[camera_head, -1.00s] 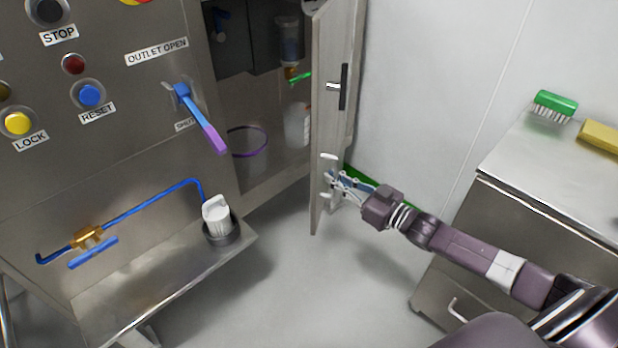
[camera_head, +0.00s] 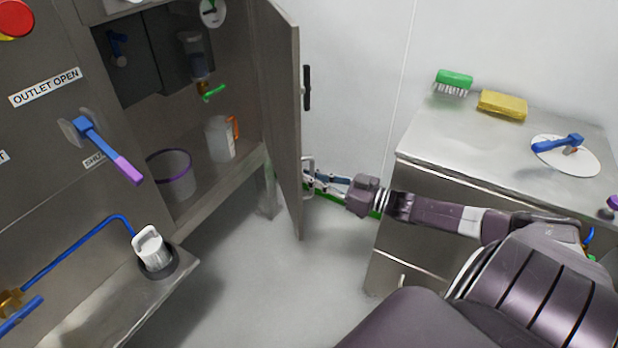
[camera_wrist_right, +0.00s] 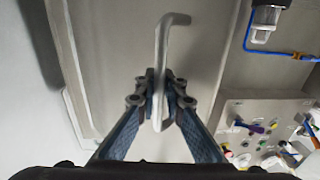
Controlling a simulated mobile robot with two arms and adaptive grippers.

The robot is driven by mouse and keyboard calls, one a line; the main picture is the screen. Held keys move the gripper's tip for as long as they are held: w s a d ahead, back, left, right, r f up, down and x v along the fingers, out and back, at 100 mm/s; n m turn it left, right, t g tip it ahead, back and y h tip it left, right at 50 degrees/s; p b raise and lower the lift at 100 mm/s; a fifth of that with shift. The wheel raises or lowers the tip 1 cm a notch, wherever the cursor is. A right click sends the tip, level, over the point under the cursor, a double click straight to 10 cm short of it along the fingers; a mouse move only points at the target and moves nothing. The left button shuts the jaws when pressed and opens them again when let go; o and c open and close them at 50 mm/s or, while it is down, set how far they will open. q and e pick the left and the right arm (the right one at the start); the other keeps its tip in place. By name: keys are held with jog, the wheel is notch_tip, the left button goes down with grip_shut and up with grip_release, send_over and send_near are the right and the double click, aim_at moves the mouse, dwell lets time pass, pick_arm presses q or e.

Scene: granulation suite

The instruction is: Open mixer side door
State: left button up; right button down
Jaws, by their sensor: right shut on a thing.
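The mixer side door (camera_head: 283,110) stands swung open, seen nearly edge-on in the head view. Its inner compartment shows to the left. My right gripper (camera_head: 308,184) is at the door's outer face, low down. In the right wrist view my right gripper (camera_wrist_right: 160,90) is shut on the pale metal door handle (camera_wrist_right: 162,50), a bar between its two fingers. The handle also shows in the head view (camera_head: 307,165), partly hidden by the fingers. A black latch (camera_head: 307,88) sits higher on the door. My left gripper is in neither view.
Inside the cabinet are a white bottle (camera_head: 220,140) and a purple-rimmed container (camera_head: 170,176). A steel cabinet (camera_head: 440,140) on the right carries a green brush (camera_head: 454,82) and a yellow sponge (camera_head: 502,105). Clear floor (camera_head: 270,290) lies below the door.

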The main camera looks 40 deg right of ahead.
jog(key=c, duration=2.1)
grip_release()
jog(key=shift+s, duration=0.1)
jog(key=shift+v, duration=6)
